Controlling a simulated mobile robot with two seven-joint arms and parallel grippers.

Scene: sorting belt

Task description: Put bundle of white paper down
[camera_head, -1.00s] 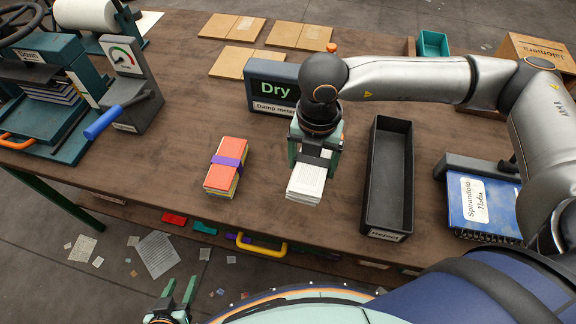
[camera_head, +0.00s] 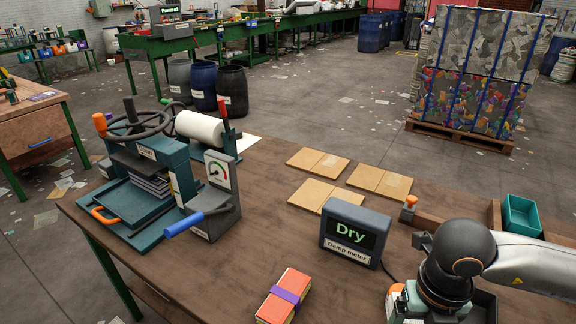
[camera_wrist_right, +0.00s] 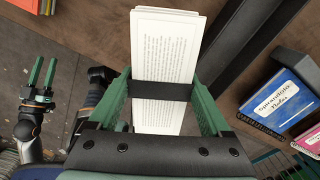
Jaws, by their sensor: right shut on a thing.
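In the right wrist view the bundle of white paper (camera_wrist_right: 165,50), printed with text and wrapped by a dark band, lies between the green fingers of my right gripper (camera_wrist_right: 160,92). The gripper is shut on it. In the head view my right gripper (camera_head: 428,308) is at the bottom right and cut off by the lower edge. How the bundle meets the table cannot be told. My left gripper (camera_wrist_right: 43,78) shows at the left of the right wrist view, its two fingers apart and empty, away from the bundle.
The dry-reading damp meter (camera_head: 353,231) stands behind my right arm. A red bundle with a purple band (camera_head: 284,297) lies to its left. A press (camera_head: 150,185) stands further left. A dark tray (camera_wrist_right: 236,45) and blue notebook (camera_wrist_right: 277,105) lie right of the white bundle.

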